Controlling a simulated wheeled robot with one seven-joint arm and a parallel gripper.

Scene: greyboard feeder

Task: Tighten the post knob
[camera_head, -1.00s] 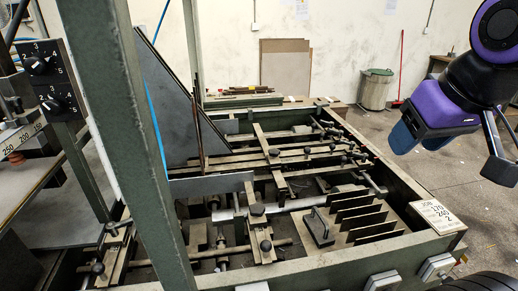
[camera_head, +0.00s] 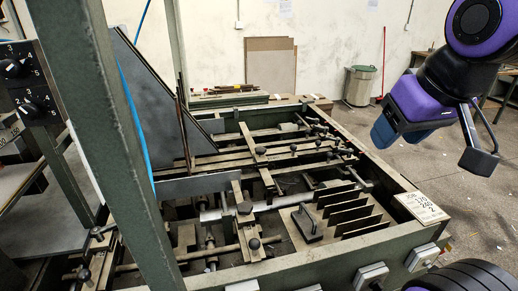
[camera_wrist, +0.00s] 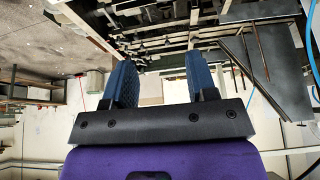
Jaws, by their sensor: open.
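Several black round knobs stand on the posts and bars of the feeder frame; I cannot tell which is the post knob. One knob (camera_head: 254,243) stands near the front middle and another knob (camera_head: 244,208) just behind it. Another knob (camera_head: 261,150) sits on a crossbar farther back. My gripper (camera_head: 394,132) hangs in the air at the upper right, above and beyond the feeder's right side, well apart from every knob. In the wrist view my gripper (camera_wrist: 161,82) shows two blue fingers wide apart with nothing between them.
A slotted block with upright plates and a handle (camera_head: 307,222) lies in the feeder's front right. A job card (camera_head: 421,207) sits on the right rim. A green upright post (camera_head: 112,150) crosses the left foreground. A bin (camera_head: 359,85) stands at the back wall.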

